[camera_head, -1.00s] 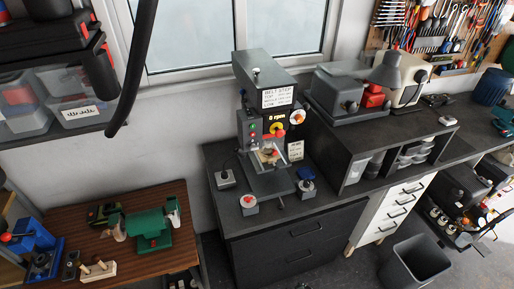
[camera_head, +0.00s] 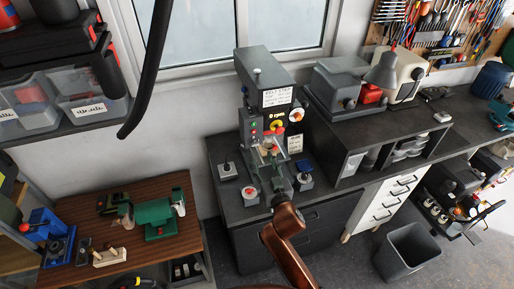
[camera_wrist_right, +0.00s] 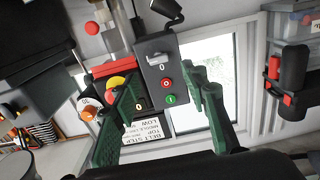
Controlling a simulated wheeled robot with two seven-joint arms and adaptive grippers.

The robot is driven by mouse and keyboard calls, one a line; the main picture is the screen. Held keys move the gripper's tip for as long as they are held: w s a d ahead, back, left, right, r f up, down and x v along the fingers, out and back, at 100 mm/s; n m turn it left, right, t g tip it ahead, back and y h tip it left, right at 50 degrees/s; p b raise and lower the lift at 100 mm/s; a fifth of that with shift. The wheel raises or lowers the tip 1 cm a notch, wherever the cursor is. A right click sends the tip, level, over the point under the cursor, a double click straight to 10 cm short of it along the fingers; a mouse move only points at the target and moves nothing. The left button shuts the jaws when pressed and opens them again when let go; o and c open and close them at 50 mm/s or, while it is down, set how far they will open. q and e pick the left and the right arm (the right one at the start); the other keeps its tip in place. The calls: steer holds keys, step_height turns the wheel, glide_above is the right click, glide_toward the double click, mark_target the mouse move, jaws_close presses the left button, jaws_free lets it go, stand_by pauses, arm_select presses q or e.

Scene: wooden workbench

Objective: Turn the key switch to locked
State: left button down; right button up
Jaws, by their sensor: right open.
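The key switch (camera_wrist_right: 157,60) is a silver key piece on a grey control box (camera_wrist_right: 165,75) in the right wrist view. A red button and a green button sit beside it, with "0" printed by them. In the head view this box (camera_head: 251,128) is on the left front of the belt machine, and the key is too small to make out. My right gripper (camera_head: 267,172) is in front of the machine. In the wrist view its green fingers (camera_wrist_right: 162,88) are spread apart and empty, with the box between and beyond them. I cannot read the key's position marks.
A yellow-and-red knob (camera_wrist_right: 117,82) is close to one finger. A small lever box (camera_head: 228,170), a red-button box (camera_head: 250,195) and a blue-topped box (camera_head: 304,175) stand on the dark bench around the machine.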

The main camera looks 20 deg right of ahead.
mark_target(256, 145)
steer(key=w+p, duration=0.1)
steer(key=w, duration=0.4)
steer(key=shift+w, duration=0.25)
steer(key=shift+w+f, duration=0.1)
steer(key=shift+w, duration=0.6)
steer(key=shift+a, duration=0.1)
steer(key=shift+c, duration=0.5)
jaws_close()
